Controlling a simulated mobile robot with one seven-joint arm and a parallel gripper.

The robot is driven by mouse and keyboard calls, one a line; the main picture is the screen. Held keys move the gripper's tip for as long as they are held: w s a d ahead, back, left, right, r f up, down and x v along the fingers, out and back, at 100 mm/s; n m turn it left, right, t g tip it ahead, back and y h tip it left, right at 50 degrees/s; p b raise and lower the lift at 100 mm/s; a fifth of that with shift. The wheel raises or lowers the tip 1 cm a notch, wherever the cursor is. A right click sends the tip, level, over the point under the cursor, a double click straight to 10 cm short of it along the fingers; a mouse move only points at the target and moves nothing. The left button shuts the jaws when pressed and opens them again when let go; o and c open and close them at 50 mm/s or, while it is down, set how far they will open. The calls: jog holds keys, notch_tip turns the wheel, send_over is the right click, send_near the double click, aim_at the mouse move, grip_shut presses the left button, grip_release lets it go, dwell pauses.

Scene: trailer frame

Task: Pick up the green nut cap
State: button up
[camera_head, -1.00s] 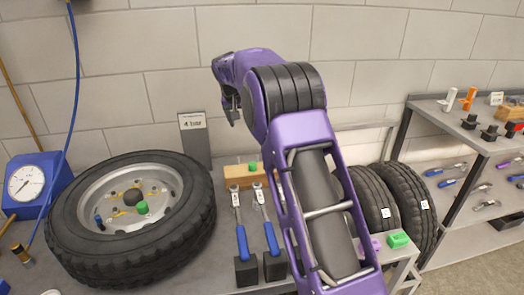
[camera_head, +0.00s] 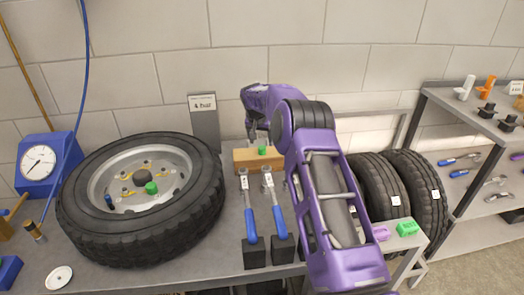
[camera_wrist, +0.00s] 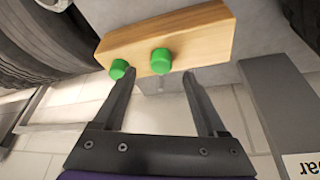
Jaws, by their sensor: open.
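A green nut cap (camera_wrist: 161,61) sits on a wooden block (camera_wrist: 205,40), and a second green cap (camera_wrist: 118,69) is beside it to the left. In the head view one green cap (camera_head: 262,150) shows on the block (camera_head: 243,156); the other is not clear there. Another green cap (camera_head: 151,187) is on the wheel. My gripper (camera_wrist: 159,74) is open and empty. In the wrist view its fingertips lie just short of the block, with the right-hand cap between their lines and the other cap by the left fingertip. In the head view my gripper (camera_head: 251,134) is close above the block.
The tyred wheel (camera_head: 88,222) lies flat on the left of the bench. Two blue-handled wrenches (camera_head: 251,225) stand in front of the block. Pink (camera_head: 381,233) and green (camera_head: 407,228) pieces lie at the right edge.

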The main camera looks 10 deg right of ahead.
aim_at(262, 148)
jog(key=shift+x, duration=2.6)
jog(key=shift+a, duration=0.15)
grip_shut()
